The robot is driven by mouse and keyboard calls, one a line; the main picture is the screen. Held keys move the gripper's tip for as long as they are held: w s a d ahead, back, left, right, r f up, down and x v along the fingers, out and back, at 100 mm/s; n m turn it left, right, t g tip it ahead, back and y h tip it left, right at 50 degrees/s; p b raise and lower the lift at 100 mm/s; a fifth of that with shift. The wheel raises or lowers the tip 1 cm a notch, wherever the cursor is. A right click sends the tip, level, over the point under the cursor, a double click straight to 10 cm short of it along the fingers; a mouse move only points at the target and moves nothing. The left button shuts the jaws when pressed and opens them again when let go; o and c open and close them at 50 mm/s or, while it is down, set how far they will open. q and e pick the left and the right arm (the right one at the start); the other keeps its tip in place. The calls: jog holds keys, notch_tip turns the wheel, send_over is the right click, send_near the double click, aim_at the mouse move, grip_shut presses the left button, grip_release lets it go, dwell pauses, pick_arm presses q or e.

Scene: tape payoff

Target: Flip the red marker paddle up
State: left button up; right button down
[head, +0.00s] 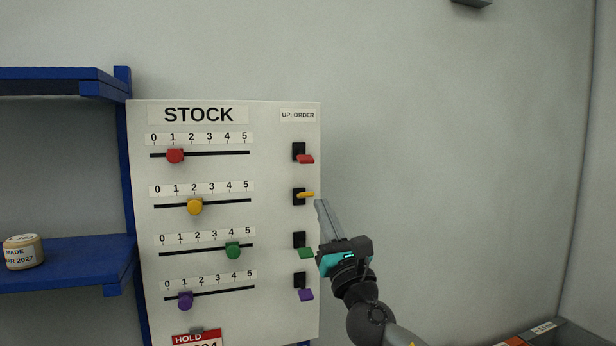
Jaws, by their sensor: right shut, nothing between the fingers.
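The red marker paddle (305,159) sticks out from the lower part of its black slot (299,149) at the upper right of the white STOCK board (225,110). It tilts downward. My right gripper (321,204) is shut and empty, its fingers pointing up, below the red paddle and just right of the yellow paddle (305,195). I cannot tell whether the fingertips touch the yellow paddle. The yellow paddle sits about level. My left gripper is not in view.
The green paddle (306,253) and purple paddle (306,295) hang low, near my right gripper. Coloured slider knobs, such as the red knob (175,156), project from the board's left part. The wall area right of the board is clear.

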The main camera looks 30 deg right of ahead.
aim_at(304, 157)
jog(key=shift+p+x, duration=0.9)
jog(key=shift+x, duration=4.05)
